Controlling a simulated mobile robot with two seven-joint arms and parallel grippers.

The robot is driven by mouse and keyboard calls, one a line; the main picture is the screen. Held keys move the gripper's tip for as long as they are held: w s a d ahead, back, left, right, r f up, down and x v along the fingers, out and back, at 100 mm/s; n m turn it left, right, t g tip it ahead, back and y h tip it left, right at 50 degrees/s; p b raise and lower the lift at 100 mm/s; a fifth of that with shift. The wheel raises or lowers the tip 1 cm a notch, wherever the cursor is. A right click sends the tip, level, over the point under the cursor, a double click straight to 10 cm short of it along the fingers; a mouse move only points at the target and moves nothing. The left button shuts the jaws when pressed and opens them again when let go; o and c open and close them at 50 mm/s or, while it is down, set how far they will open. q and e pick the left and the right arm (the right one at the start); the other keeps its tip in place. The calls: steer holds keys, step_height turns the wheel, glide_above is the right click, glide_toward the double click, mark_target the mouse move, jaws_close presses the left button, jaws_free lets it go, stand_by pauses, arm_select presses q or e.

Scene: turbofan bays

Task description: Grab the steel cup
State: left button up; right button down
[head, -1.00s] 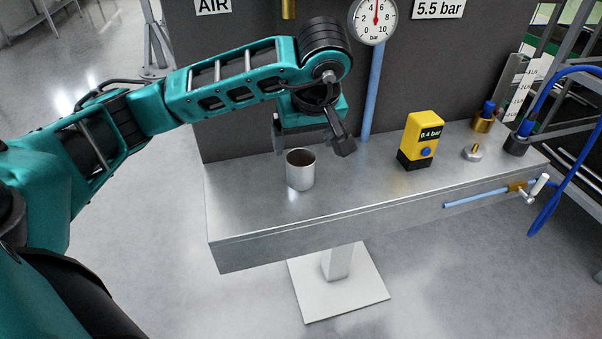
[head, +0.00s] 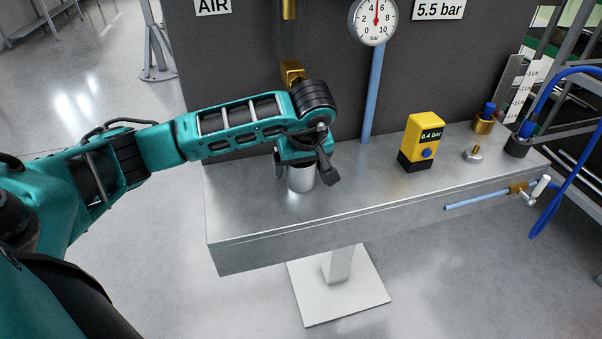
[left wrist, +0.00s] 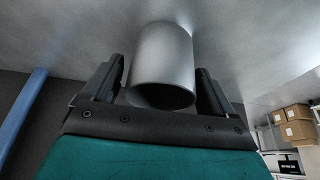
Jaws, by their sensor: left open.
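The steel cup (head: 301,180) stands upright on the metal shelf (head: 245,205), its top hidden by my left gripper (head: 304,177) in the head view. In the left wrist view the cup (left wrist: 162,62) is between the two dark fingers of the gripper (left wrist: 164,88). The fingers are open, one on each side of the cup. A gap shows between the cup and each finger near the tips. My right gripper is not in view.
A yellow gauge box (head: 421,141) reading 0.4 bar stands to the right on the shelf. Beyond it are a small metal fitting (head: 473,154) and brass and blue fittings (head: 485,119). A blue pipe (head: 374,92) runs down the dark back panel (head: 235,90). The shelf's front left is clear.

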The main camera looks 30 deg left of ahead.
arm_select(q)
steer(key=c, duration=1.1)
steer(key=shift+r, duration=0.15)
